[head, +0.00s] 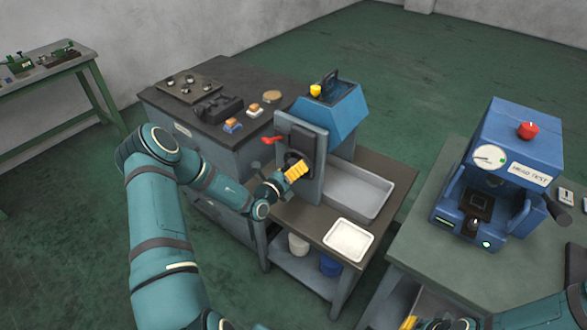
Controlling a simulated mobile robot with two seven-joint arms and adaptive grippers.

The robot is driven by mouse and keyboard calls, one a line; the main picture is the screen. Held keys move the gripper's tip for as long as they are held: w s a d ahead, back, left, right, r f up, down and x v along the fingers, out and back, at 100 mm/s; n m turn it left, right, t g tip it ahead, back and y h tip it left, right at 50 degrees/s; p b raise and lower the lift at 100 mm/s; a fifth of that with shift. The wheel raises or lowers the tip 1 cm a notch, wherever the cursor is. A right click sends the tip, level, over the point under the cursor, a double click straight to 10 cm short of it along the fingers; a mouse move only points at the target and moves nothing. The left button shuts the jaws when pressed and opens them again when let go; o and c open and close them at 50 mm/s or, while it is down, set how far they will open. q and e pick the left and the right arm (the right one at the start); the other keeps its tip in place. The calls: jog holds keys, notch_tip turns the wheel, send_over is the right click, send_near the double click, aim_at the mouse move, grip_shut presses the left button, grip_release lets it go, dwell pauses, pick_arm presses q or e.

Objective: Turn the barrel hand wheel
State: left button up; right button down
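The barrel hand wheel (291,158) appears as a dark round part on the front plate of a blue-grey machine (344,112) in the head view, mostly hidden behind my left gripper. My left gripper (297,171), with yellow fingers, is right at the wheel and overlaps it in the picture. I cannot tell if it touches the wheel or whether its fingers are closed. My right gripper (409,322) shows only as a small yellow part at the bottom edge, well away from the machine. Its opening cannot be made out.
A red lever (271,140) sticks out left of the wheel. A grey tray (362,190) and a white tray (348,240) are on the machine's table. A dark-topped cabinet (230,75) stands behind left. A blue press marked "HEAD TEST" (510,165) stands on the right bench.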

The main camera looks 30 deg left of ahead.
pick_arm(q)
jog(key=c, duration=1.2)
